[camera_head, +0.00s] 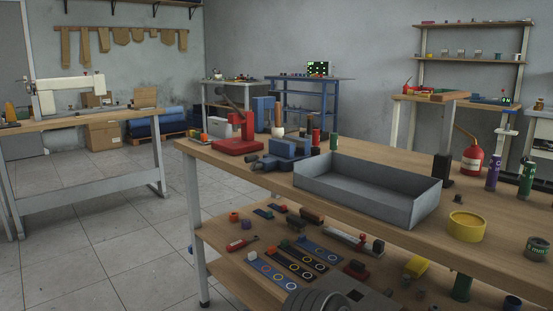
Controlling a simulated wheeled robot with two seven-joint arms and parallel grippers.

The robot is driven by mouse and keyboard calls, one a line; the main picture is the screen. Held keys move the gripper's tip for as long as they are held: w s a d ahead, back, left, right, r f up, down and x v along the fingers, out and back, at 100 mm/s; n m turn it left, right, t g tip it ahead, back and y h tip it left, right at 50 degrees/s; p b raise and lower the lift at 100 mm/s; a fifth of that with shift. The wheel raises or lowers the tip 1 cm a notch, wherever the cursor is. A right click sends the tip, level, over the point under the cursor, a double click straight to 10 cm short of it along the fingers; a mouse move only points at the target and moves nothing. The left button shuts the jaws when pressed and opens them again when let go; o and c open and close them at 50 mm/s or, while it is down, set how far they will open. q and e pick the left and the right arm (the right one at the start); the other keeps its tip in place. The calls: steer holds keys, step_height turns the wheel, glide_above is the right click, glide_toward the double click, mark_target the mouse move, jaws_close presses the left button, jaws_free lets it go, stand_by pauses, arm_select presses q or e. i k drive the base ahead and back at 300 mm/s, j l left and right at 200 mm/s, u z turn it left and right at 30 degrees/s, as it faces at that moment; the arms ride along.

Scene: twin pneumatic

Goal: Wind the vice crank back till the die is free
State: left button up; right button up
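A small blue vice (287,149) sits on the wooden workbench (478,214), between a red lever press and a grey tray. A dark crank-like part (262,163) sticks out at the vice's left front side. The vice is small in view, so I cannot tell how far its jaws stand apart. I cannot make out the die or whether it is clamped. Neither of my grippers shows in this view.
The red lever press (237,146) stands left of the vice. The grey open tray (368,196) lies close on its right. Bottles, including a green one (333,141), stand behind. A yellow round container (466,227) is further right. A lower shelf (228,268) holds several small parts.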

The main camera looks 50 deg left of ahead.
mark_target(253, 159)
steer(key=u, duration=1.8)
